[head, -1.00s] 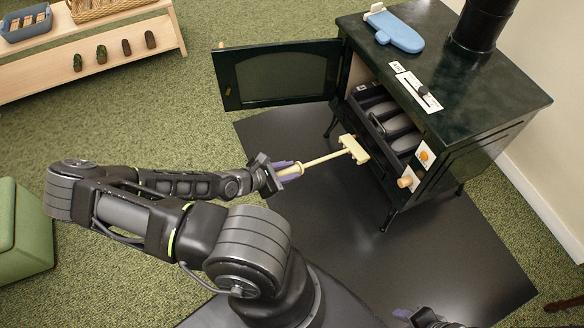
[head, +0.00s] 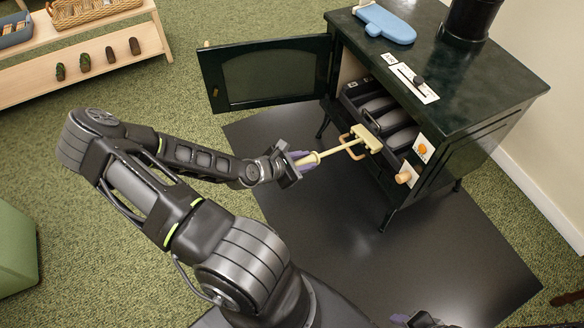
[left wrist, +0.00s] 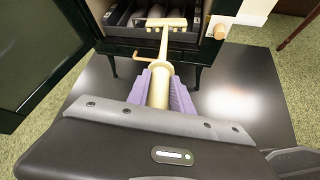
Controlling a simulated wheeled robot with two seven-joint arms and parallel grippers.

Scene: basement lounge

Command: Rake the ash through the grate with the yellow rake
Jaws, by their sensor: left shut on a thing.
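My left gripper (head: 298,163) is shut on the handle of the pale yellow rake (head: 340,147), which points right toward the stove. In the left wrist view the purple fingers (left wrist: 162,92) close around the handle. The rake's head (head: 368,138) is at the front edge of the stove's open firebox; I cannot tell if it touches. The dark green stove (head: 470,130) has its door (head: 272,74) swung wide open. Inside lie several grey rounded forms on the dark grate (head: 392,117); ash is hard to make out. My right gripper (head: 424,319) barely shows at the bottom edge.
A blue mitt-shaped thing (head: 386,24) lies on the stove top, beside a slider panel (head: 413,82) and the flue pipe. A wooden knob (head: 406,175) sticks out in front. A black floor mat (head: 440,240) lies below. A wooden shelf (head: 90,50) stands at left.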

